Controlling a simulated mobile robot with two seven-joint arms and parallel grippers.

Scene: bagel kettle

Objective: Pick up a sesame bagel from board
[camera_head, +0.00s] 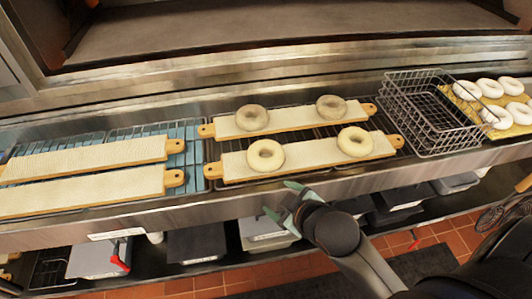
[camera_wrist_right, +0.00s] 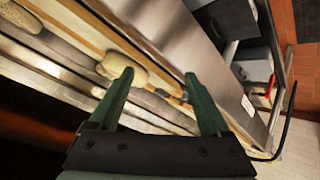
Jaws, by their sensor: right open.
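Two long cloth-topped boards with wooden handles lie in the middle of the counter. The near board (camera_head: 310,155) carries two pale ring bagels, a left one (camera_head: 265,155) and a right one (camera_head: 355,141). The far board (camera_head: 290,117) carries two greyer bagels, a left one (camera_head: 251,117) and a right one (camera_head: 331,106). Sesame seeds are too small to make out. My right gripper (camera_head: 280,199) is open and empty, in front of the counter edge, apart from the boards. In the right wrist view its fingers (camera_wrist_right: 159,75) are spread, with a bagel (camera_wrist_right: 118,65) partly behind one finger. My left gripper is not in view.
Two bare boards (camera_head: 85,175) lie at the left. A wire basket (camera_head: 430,110) stands to the right of the bagel boards, beside a board of several white bagels (camera_head: 500,88). The counter's steel front edge (camera_head: 215,210) lies between my gripper and the boards. Bins sit below.

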